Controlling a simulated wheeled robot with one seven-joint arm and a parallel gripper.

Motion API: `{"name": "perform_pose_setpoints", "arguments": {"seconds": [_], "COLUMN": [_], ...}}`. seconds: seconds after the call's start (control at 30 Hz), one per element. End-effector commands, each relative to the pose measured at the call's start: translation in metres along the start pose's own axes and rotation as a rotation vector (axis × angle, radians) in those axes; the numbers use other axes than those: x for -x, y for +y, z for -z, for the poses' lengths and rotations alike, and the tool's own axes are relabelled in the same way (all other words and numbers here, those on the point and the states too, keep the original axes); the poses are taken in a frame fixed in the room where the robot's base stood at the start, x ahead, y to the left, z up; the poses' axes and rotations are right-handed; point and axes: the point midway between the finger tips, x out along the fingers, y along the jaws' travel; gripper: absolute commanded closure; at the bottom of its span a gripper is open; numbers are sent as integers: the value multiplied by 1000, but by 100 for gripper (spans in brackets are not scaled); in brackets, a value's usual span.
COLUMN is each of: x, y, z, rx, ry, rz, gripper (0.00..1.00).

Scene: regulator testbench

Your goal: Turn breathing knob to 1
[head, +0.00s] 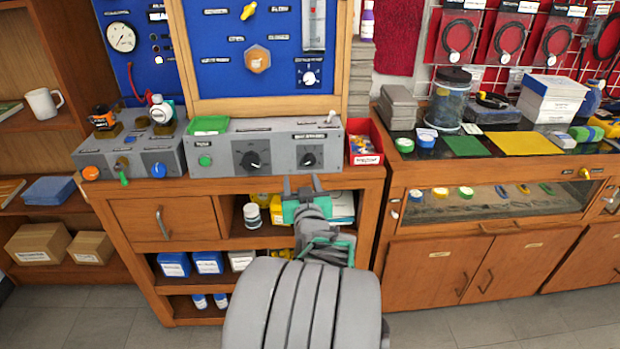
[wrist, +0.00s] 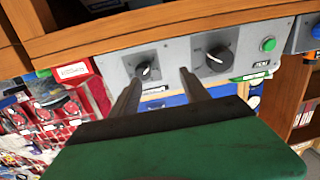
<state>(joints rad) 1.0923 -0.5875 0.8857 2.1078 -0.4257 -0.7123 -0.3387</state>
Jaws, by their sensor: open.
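A grey control box (head: 222,150) on the bench carries two black knobs on its front. The smaller right knob (head: 308,159) sits under a small label that I cannot read for certain; it may be the breathing knob. The larger knob (head: 252,160) is left of it. My gripper (head: 303,184) is open and empty, just below and in front of the right knob. In the wrist view, which is upside down, my gripper (wrist: 160,78) has the small knob (wrist: 146,70) near one fingertip and the large knob (wrist: 215,58) beyond the other. Neither knob is visibly held. Dial numbers are unreadable.
A green button (head: 205,160) is at the box's left end. A red bin (head: 364,160) stands right of the box. A second grey box (head: 140,150) with coloured knobs stands at the left. The blue panel (head: 230,80) rises behind. Open shelves lie below the benchtop.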

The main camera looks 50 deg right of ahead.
Motion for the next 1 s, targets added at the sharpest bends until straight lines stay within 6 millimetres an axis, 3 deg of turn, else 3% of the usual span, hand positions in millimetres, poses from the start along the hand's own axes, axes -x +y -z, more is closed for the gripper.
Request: {"name": "perform_pose_setpoints", "arguments": {"seconds": [0.03, 0.13, 0.53, 0.87, 1.0], "x": [1, -1, -67, -74, -74], "y": [19, 33, 36, 37, 37], "z": [-3, 2, 8, 8, 8], "rx": [-6, -8, -8, -8, -8], "ry": [35, 71, 71, 71, 71], "rz": [-44, -76, -73, -74, -74], "gripper": [46, 46, 46, 47, 58]}}
